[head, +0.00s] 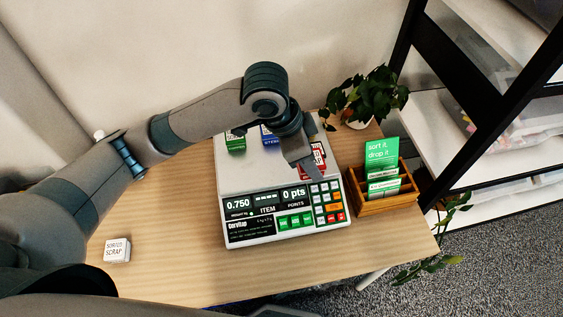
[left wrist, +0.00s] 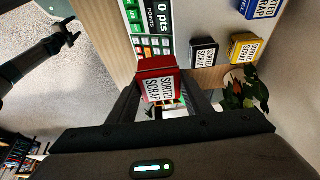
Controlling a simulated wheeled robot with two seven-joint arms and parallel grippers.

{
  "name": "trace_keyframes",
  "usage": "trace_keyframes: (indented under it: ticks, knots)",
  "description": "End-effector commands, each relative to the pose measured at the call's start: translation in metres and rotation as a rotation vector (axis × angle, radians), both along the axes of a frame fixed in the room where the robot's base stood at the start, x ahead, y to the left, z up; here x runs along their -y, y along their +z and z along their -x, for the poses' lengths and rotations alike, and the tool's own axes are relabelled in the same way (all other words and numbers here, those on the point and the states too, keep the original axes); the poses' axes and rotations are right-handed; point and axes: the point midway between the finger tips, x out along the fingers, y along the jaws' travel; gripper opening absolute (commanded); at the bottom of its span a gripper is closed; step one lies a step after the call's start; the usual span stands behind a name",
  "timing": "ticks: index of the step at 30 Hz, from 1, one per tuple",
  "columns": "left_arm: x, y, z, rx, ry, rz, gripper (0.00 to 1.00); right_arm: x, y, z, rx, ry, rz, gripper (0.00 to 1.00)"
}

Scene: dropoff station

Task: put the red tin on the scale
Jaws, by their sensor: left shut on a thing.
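The red tin (head: 319,153) is gripped by my left gripper (head: 311,172) at the right side of the scale (head: 275,239). In the left wrist view the red tin (left wrist: 157,80) sits between the two fingers, its label facing the camera. I cannot tell whether its bottom touches the scale. The scale's display reads 0.750 and 0 pts. My right gripper (left wrist: 67,30) shows at the left of the left wrist view, its jaws apart and empty.
A green tin (head: 236,144) and a blue tin (head: 270,138) stand on the scale; a black tin (left wrist: 204,52) and a yellow tin (left wrist: 243,47) are nearby.

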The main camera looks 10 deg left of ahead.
Motion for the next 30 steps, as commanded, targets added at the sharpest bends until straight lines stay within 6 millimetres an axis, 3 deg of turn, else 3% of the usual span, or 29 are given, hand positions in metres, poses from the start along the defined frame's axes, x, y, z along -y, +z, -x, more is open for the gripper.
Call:
trace_keyframes:
  ticks: [11,24,30]
  knots:
    - [-0.010,-0.006,-0.007,-0.002,0.002,0.000,0.19,0.000,0.004,0.000,0.001,0.000,0.000,0.64]
    - [-0.071,-0.051,-0.054,-0.003,0.005,-0.003,0.19,-0.001,0.026,0.000,0.001,0.000,-0.001,0.64]
    - [-0.089,-0.066,-0.069,-0.002,0.001,0.000,0.19,-0.001,0.031,0.000,0.001,-0.001,-0.001,0.64]
